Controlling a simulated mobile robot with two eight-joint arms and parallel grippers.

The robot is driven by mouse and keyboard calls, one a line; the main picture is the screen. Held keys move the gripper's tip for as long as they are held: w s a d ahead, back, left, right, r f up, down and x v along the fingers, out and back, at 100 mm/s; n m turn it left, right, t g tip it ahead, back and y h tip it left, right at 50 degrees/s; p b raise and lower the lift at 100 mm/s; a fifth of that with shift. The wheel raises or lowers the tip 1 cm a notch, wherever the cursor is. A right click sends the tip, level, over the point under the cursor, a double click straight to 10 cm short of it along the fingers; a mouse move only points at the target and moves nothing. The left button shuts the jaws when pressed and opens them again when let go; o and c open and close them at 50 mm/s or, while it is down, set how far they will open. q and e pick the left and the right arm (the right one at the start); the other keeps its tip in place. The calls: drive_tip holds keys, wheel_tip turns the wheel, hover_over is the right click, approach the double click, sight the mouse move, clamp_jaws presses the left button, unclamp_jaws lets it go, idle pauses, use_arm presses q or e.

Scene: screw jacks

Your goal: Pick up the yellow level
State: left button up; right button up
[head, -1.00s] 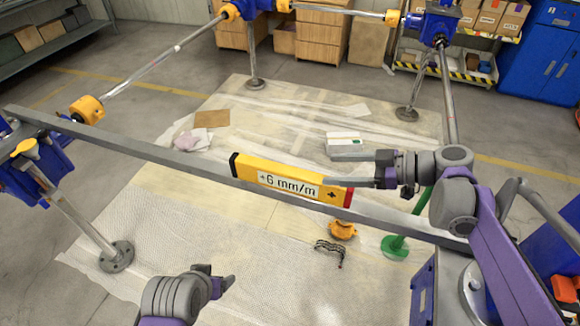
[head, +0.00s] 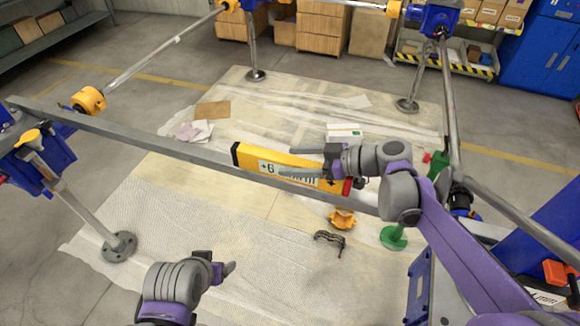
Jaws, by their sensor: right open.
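The yellow level (head: 256,158) lies along the grey beam (head: 150,140), its display face towards me. The display shows "+6" at its left, and the rest is partly covered. My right gripper (head: 286,161) is open over the level's right half. One finger is at the level's top edge or behind it; the other is in front of the display. I cannot tell whether either finger touches the level. My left gripper (head: 226,269) is low in the picture, over the floor sheeting and apart from the level; its opening is unclear.
Blue screw jacks (head: 40,160) and steel bars frame the area. An orange part (head: 342,218), a black item (head: 329,239) and a green foot (head: 393,238) are below the beam. Cardboard (head: 212,110) and a white box (head: 344,131) lie beyond it.

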clamp_jaws()
idle(1.4)
